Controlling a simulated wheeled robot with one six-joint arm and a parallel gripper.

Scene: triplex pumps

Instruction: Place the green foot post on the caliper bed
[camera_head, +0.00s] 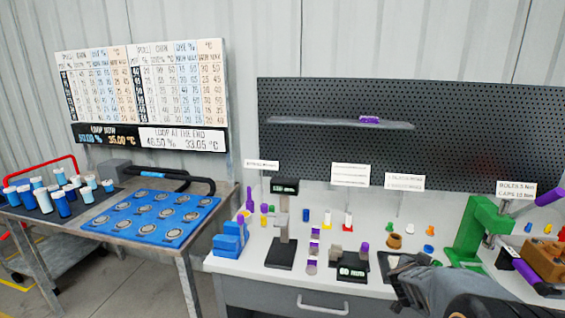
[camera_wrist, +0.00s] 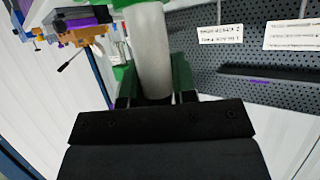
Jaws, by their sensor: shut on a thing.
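In the wrist view, my gripper (camera_wrist: 153,88) is shut around a pale grey cylindrical post (camera_wrist: 148,45). Dark green shapes show on both sides of the post; I cannot tell whether they are its foot or finger parts. In the head view, my gripper (camera_head: 404,270) is at the bench's front, right of a low black unit with a lit readout (camera_head: 352,272). That unit looks like the caliper, though its bed is hard to make out.
A black stand with a display (camera_head: 285,187) rises left of centre. A green press (camera_head: 476,232) stands to the right, beside an orange-brown block (camera_head: 545,258). Small coloured parts are scattered along the back of the bench. A blue tray (camera_head: 150,215) lies on the left table.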

